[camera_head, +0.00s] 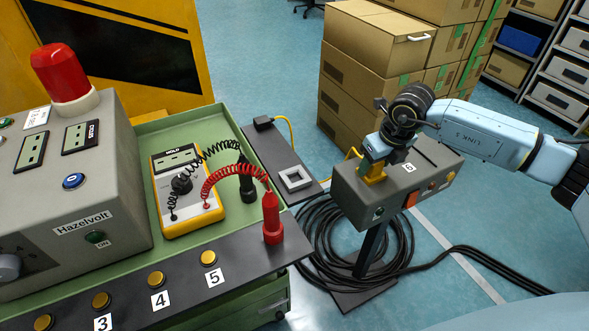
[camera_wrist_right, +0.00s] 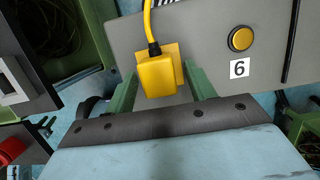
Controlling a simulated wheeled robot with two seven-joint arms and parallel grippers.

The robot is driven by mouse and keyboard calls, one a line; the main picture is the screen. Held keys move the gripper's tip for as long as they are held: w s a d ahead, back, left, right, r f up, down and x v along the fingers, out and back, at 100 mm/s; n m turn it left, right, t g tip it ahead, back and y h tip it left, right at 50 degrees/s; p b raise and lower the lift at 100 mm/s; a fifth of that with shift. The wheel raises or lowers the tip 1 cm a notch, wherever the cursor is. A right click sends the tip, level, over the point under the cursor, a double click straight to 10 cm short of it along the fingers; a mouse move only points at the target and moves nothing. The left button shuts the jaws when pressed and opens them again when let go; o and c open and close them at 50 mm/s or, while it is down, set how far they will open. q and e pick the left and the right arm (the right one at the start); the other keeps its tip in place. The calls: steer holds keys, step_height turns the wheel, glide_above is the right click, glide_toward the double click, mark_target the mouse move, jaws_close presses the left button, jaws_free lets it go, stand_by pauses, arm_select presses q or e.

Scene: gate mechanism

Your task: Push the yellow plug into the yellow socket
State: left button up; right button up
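The yellow plug (camera_wrist_right: 158,76) with its yellow cable shows in the right wrist view, against the yellow socket (camera_wrist_right: 172,50) on the face of a grey box. I cannot tell how deep it sits. In the head view the yellow socket area (camera_head: 375,173) is partly hidden by my right gripper (camera_head: 376,152). My right gripper's green fingers (camera_wrist_right: 160,78) stand on both sides of the plug, with a visible gap at the right finger; it looks open around the plug. My left gripper is out of view.
The grey box (camera_head: 345,188) stands on a post above coiled black cable (camera_head: 320,255). A dark panel with a pale square frame (camera_head: 295,178) lies left of it. The green bench holds a yellow multimeter (camera_head: 187,190) and a red plug (camera_head: 271,215). Cardboard boxes (camera_head: 350,75) stand behind.

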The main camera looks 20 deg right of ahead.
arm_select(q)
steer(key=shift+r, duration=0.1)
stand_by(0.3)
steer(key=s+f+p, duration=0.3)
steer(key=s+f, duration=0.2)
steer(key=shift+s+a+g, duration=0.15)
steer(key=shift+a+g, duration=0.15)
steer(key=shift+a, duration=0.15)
arm_select(e)
steer(key=v, duration=1.3)
steer(key=shift+r, duration=0.2)
steer(key=shift+s, duration=0.1)
